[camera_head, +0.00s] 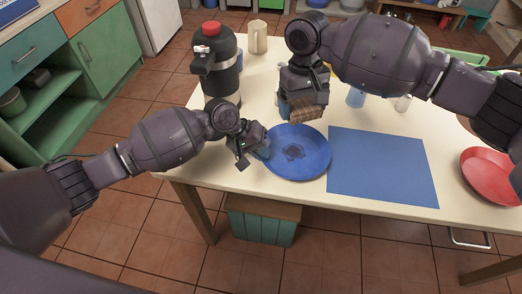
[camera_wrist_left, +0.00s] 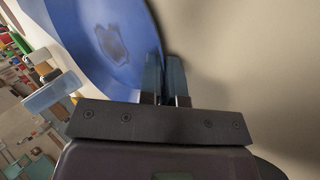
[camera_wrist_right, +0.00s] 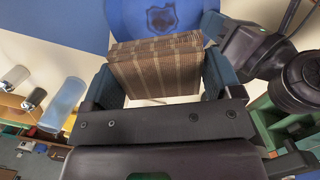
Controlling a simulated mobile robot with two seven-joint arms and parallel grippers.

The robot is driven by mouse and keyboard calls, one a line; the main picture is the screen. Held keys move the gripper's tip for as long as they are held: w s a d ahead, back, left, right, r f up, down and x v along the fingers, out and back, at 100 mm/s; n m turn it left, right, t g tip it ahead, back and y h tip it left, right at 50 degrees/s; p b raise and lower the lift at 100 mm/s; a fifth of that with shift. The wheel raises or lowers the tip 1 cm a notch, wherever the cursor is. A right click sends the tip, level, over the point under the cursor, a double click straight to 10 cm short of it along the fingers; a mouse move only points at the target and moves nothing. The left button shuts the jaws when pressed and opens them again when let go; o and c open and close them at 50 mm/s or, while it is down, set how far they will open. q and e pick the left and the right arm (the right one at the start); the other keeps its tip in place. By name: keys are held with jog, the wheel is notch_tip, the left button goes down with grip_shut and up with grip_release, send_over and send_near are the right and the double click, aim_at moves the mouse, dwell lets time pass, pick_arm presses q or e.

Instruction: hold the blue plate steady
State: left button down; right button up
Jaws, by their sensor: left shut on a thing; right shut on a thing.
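The blue plate (camera_head: 299,163) lies on the counter near its front edge, with a dark stain in its middle. My left gripper (camera_head: 263,150) is shut on the plate's left rim; in the left wrist view the fingers (camera_wrist_left: 165,80) pinch the rim of the plate (camera_wrist_left: 95,40). My right gripper (camera_head: 300,105) is shut on a brown woven sponge or cloth block (camera_head: 307,106), just behind the plate's far rim. In the right wrist view the block (camera_wrist_right: 157,68) sits between the fingers, with the stained plate (camera_wrist_right: 150,18) beyond it. Whether the block touches the plate is unclear.
A blue mat (camera_head: 382,167) lies right of the plate, and a red plate (camera_head: 491,172) is farther right. A black coffee pot with red top (camera_head: 216,65) and a beige cup (camera_head: 257,37) stand at the back left. A blue glass (camera_head: 356,97) stands behind the mat.

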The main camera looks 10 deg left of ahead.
pick_arm(q)
jog(key=shift+f, duration=0.1)
pick_arm(e)
jog(key=shift+t+y, duration=0.4)
jog(key=shift+t, duration=0.3)
jog(key=shift+s+d+f, duration=0.2)
jog(key=shift+s+f, duration=0.1)
jog(key=shift+f, duration=1.15)
jog(key=shift+s+d+f, duration=0.15)
jog(key=shift+s+f, duration=0.15)
jog(key=shift+f, duration=1.15)
jog(key=shift+s+d+f, duration=0.2)
jog(key=shift+s+f, duration=0.1)
jog(key=shift+f, duration=1.15)
jog(key=shift+a+r, duration=0.1)
jog(key=shift+r, duration=0.35)
